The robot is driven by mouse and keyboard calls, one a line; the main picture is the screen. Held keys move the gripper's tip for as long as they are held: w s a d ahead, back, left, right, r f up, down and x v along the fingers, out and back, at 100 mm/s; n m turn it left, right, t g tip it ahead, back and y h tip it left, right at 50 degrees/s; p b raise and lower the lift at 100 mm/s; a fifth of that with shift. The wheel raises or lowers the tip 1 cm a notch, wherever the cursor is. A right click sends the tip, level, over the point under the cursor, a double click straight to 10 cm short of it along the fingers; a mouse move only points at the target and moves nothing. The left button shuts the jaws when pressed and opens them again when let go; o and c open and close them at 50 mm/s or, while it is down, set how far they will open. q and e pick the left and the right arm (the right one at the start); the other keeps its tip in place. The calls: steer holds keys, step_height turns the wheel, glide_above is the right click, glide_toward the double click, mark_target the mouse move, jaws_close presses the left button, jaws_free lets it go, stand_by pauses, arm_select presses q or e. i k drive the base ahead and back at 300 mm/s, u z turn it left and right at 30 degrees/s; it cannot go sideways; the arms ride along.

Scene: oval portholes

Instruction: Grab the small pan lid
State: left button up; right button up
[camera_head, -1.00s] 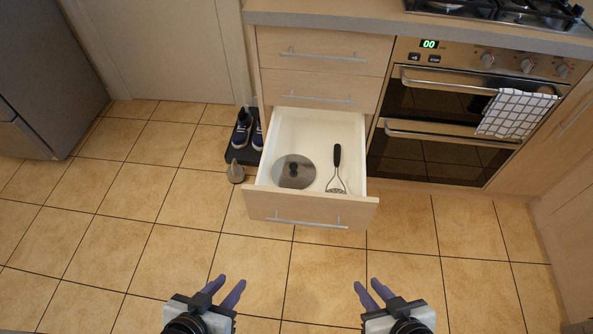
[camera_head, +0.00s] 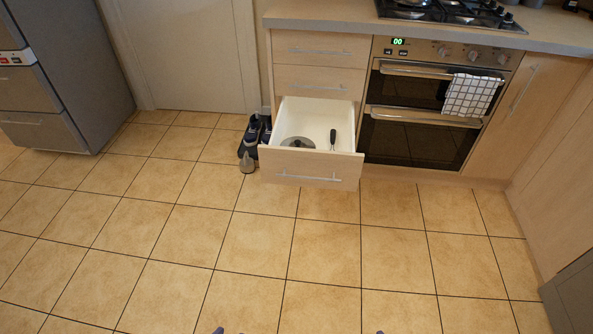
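The small pan lid (camera_head: 291,142) is a round grey lid with a dark knob. It lies in the open bottom drawer (camera_head: 310,168), on the left side, and the drawer's front panel hides its near part. Only tiny tips of my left gripper (camera_head: 218,331) and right gripper (camera_head: 380,332) show at the bottom edge. Both are far from the lid, across the floor. Whether they are open or shut does not show.
A black-handled utensil (camera_head: 333,138) lies right of the lid in the drawer. Dark shoes (camera_head: 251,135) and a grey cone-shaped object (camera_head: 247,163) are left of the drawer. An oven (camera_head: 420,140) stands to the right. The tiled floor before the drawer is clear.

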mark_target(299, 142)
steer(key=u, duration=0.7)
steer(key=i, duration=0.45)
steer(key=u, duration=0.6)
steer(key=i, duration=0.95)
steer(key=z, duration=0.2)
